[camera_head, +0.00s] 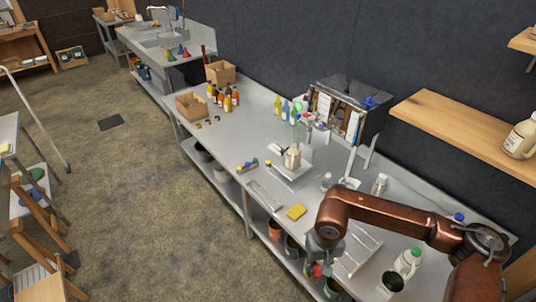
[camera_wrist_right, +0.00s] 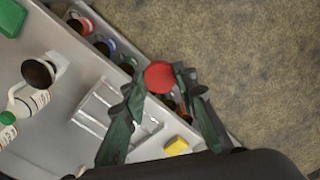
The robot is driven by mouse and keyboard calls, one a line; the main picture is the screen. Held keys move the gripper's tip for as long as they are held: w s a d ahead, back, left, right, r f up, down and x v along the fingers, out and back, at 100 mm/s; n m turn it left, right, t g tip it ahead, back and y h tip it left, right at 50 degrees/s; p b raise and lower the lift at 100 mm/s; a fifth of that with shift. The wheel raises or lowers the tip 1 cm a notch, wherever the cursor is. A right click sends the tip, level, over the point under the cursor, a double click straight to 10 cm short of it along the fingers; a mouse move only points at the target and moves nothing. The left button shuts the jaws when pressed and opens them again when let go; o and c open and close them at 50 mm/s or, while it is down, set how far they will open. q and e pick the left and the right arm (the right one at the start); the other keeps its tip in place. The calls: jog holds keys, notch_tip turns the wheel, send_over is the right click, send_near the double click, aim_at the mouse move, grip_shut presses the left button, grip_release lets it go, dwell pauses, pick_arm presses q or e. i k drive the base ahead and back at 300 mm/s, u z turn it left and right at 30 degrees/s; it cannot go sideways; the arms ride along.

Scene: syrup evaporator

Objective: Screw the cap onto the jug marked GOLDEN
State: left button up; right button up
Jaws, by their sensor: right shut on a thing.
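My right gripper (camera_head: 318,268) is shut on a red cap (camera_head: 317,271), out past the front edge of the bench. In the right wrist view the red cap (camera_wrist_right: 160,77) sits between the two fingertips (camera_wrist_right: 162,88). A jug with a green cap (camera_head: 407,262) stands on the bench at the lower right. A small pale jug (camera_head: 292,158) stands on the plate in the bench's middle. In the right wrist view a white labelled jug (camera_wrist_right: 30,103) is at the left. I cannot read GOLDEN on any label. My left gripper is not in view.
A dark-mouthed container (camera_head: 392,281) stands near the green-capped jug. Several bottles (camera_head: 226,97) stand by a cardboard box (camera_head: 191,105). A wooden shelf (camera_head: 470,125) juts from the wall.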

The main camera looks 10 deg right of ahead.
aim_at(293, 155)
jog(key=u, duration=0.1)
jog(key=i, duration=1.45)
jog(key=z, duration=0.9)
